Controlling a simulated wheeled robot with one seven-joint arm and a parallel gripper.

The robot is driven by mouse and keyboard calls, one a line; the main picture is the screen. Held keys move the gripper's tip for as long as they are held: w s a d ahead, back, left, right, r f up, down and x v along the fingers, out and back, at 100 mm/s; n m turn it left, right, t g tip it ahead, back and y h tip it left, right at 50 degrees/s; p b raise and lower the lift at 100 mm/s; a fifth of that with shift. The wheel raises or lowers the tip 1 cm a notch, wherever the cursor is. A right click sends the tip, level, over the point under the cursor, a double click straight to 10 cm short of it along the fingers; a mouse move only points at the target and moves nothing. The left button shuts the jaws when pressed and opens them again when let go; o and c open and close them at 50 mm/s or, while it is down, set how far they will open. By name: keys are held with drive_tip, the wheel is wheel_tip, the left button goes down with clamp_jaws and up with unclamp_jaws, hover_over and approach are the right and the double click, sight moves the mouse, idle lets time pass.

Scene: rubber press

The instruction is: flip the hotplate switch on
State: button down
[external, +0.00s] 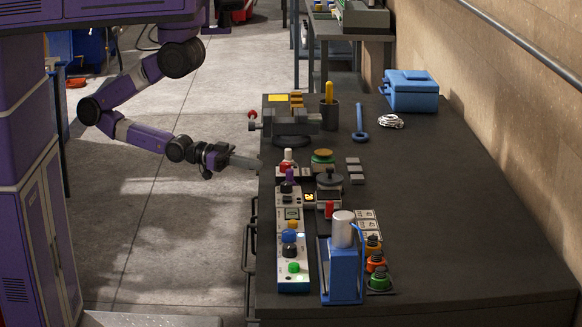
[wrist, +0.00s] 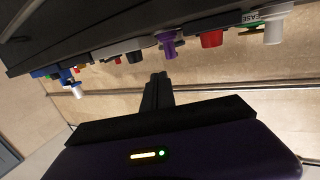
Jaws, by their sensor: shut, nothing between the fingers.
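No part in view is plainly labelled as the hotplate switch. A small unit with a dark round top (external: 329,180) stands mid-bench and looks like the hotplate. A red knob or switch (external: 329,209) is just in front of it. My gripper (external: 257,164) is shut and empty, at the bench's left edge, apart from that unit and pointing right. In the wrist view my closed fingers (wrist: 158,80) point towards a row of parts with a purple knob (wrist: 168,43), a red part (wrist: 211,39) and a white knob (wrist: 273,25). Whether the switch is on cannot be told.
A control panel (external: 292,270) with coloured knobs runs along the bench's left edge. A blue press (external: 343,265) stands beside it. A vise (external: 290,122) and cup (external: 329,116) are behind, with a blue box (external: 410,91) further back. The bench's right side is clear.

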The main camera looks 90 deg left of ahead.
drive_tip(key=s+d+r+m+g+h, duration=0.2)
drive_tip(key=d+m, duration=0.1)
drive_tip(key=d, duration=1.1)
drive_tip(key=s+d+r+m+g+h, duration=0.2)
drive_tip(key=d+m, duration=0.1)
drive_tip(key=d, duration=1)
drive_tip(key=w+a+n+t+y, duration=0.1)
drive_tip(key=a+n+t+y, duration=0.2)
drive_tip(key=a+n+y, duration=0.6)
drive_tip(key=a+r+n, duration=0.1)
drive_tip(key=a+n, duration=0.1)
drive_tip(key=shift+w+n, duration=0.3)
drive_tip(key=shift+w+f, duration=0.1)
drive_tip(key=p, duration=0.2)
hover_over(279, 203)
drive_tip(key=shift+s+a+f, duration=0.1)
drive_tip(key=shift+f, duration=0.45)
drive_tip(key=shift+s+a+f, duration=0.1)
drive_tip(key=shift+f, duration=0.4)
drive_tip(key=f, duration=0.3)
drive_tip(key=shift+w+d+f, duration=0.1)
drive_tip(key=shift+w+d, duration=0.05)
drive_tip(key=shift+d, duration=0.15)
drive_tip(key=shift+f, duration=0.5)
